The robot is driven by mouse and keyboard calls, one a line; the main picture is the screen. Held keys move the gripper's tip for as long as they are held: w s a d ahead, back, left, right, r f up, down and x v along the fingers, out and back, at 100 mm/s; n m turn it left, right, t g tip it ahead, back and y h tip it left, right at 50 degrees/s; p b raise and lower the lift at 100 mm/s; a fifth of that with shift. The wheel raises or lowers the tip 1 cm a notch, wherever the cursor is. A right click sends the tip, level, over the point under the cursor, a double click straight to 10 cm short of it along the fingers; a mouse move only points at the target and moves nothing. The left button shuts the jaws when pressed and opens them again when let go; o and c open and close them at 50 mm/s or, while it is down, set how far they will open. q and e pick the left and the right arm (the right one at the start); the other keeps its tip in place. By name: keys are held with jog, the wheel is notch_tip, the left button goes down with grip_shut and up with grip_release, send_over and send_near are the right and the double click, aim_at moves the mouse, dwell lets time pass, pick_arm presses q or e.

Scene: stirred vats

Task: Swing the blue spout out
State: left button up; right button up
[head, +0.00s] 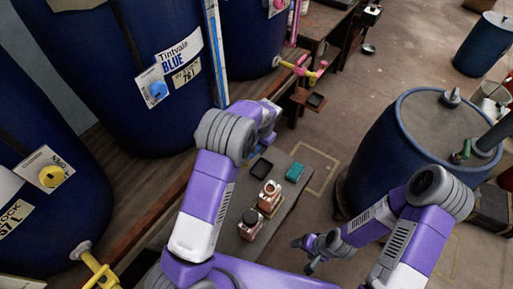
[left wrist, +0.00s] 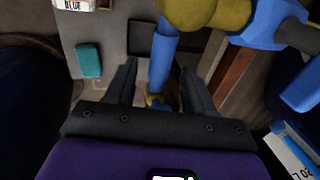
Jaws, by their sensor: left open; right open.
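The blue spout (left wrist: 163,50) shows in the left wrist view as a blue tube hanging from a yellow valve body (left wrist: 208,12), with a blue handle (left wrist: 268,24) at the right. My left gripper (left wrist: 159,68) is open, with one finger on either side of the tube in the picture; I cannot tell whether either touches it. In the head view my left arm hides the blue spout and the left fingertips. The blue vat (head: 130,105), labelled Tintvale BLUE, stands behind that arm. My right gripper (head: 312,254) is open and empty at the lower middle, away from the vats.
A yellow spout (head: 101,274) is at lower left and a pink spout (head: 309,73) at upper middle. A blue drum (head: 385,160) stands at right. Floor is open at upper right.

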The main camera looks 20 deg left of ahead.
pick_arm(q)
jog(key=shift+a+f, duration=0.15)
jog(key=shift+f, duration=0.65)
jog(key=shift+w, duration=0.1)
